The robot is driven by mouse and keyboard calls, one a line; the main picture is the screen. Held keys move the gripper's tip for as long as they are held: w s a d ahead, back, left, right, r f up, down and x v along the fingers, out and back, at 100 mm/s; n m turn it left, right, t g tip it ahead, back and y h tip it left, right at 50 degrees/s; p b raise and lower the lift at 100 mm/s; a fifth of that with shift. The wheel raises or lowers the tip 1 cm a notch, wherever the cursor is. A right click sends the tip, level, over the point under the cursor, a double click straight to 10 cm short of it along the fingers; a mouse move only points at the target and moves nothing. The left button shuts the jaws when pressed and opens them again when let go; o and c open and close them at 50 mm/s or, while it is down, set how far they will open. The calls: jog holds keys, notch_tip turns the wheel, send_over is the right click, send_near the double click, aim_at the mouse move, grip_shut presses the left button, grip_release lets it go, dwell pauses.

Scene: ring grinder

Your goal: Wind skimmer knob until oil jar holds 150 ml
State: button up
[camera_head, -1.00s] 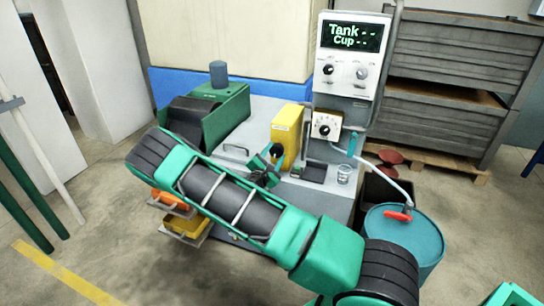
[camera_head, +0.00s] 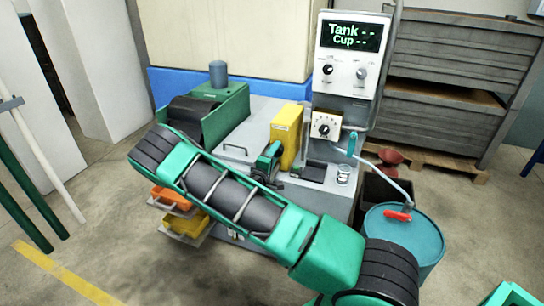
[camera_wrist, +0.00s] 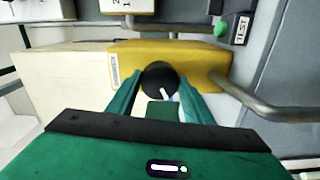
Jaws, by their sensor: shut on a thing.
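In the wrist view, my gripper (camera_wrist: 160,92) has its two green fingers on either side of a round black knob (camera_wrist: 158,76) with a white pointer mark, and is shut on it. The knob sits in front of the yellow housing (camera_wrist: 205,60). In the head view, my gripper (camera_head: 272,158) is at the front left of the yellow housing (camera_head: 287,132) and hides the knob. The display (camera_head: 350,36) reads "Tank --" and "Cup --".
A white dial panel (camera_head: 325,126) is on the column right of the yellow housing. A blue drum (camera_head: 404,240) with a red handle (camera_head: 398,216) and a pale hose stands right. In the wrist view, a grey bar (camera_wrist: 270,110) runs close right of my gripper.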

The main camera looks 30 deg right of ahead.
jog(key=shift+s+d+f+m, duration=0.1)
jog(key=shift+f+m, duration=0.05)
jog(key=shift+m, duration=1.65)
jog(key=shift+d+f+m, duration=0.1)
jog(key=shift+m, duration=1.7)
jog(key=shift+a, duration=0.1)
jog(key=o, duration=1)
jog(key=shift+o, duration=0.2)
jog(key=shift+a, duration=0.15)
jog(key=v, duration=1)
jog(key=shift+a, duration=0.2)
